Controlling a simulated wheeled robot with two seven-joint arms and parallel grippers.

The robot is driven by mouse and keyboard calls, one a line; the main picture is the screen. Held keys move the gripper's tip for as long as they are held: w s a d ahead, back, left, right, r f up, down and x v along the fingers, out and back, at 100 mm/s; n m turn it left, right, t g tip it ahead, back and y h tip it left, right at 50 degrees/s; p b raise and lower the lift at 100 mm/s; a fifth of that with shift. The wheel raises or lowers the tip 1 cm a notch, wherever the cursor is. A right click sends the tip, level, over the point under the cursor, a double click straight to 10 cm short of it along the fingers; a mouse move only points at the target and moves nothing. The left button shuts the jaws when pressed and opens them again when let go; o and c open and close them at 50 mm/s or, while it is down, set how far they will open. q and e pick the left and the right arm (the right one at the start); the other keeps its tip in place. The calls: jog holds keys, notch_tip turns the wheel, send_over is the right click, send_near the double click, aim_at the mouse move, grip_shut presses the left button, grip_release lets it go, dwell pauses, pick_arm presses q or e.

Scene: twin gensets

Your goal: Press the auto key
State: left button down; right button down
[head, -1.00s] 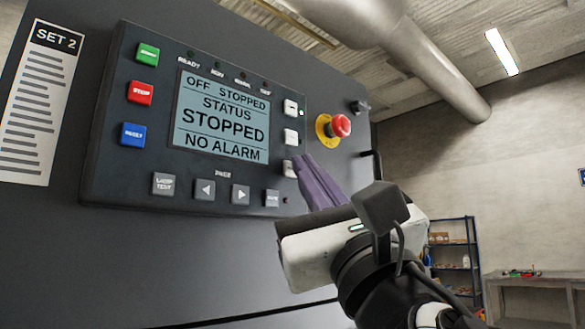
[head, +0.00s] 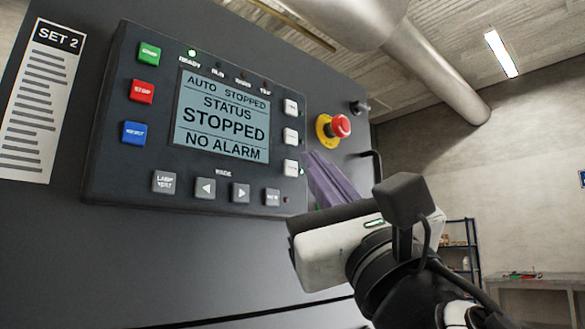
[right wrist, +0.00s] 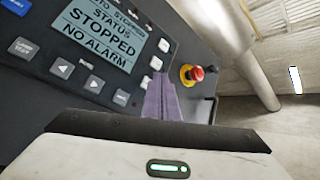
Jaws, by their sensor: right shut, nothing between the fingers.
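The control panel (head: 100,165) has a column of three white keys right of its screen (head: 222,117). Their labels are too small to read. A small green light shows beside the lowest white key (head: 291,167), where the right gripper was a second ago. The screen reads AUTO STOPPED, STATUS STOPPED, NO ALARM. My right gripper (head: 314,160) is shut and empty, its purple fingertips just right of the lowest key and seemingly apart from it. The fingers (right wrist: 159,80) also show below the key column in the right wrist view. My left gripper is out of view.
A red emergency stop (head: 341,126) on a yellow base sits right of the panel, close above my fingers. Green, red and blue keys line the panel's left side; grey keys run below the screen. A shelf and bench stand far right.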

jog(key=s+d, duration=0.3)
jog(key=s, duration=0.1)
jog(key=shift+s+d+b, duration=0.35)
jog(key=shift+s, duration=0.05)
dwell(0.9)
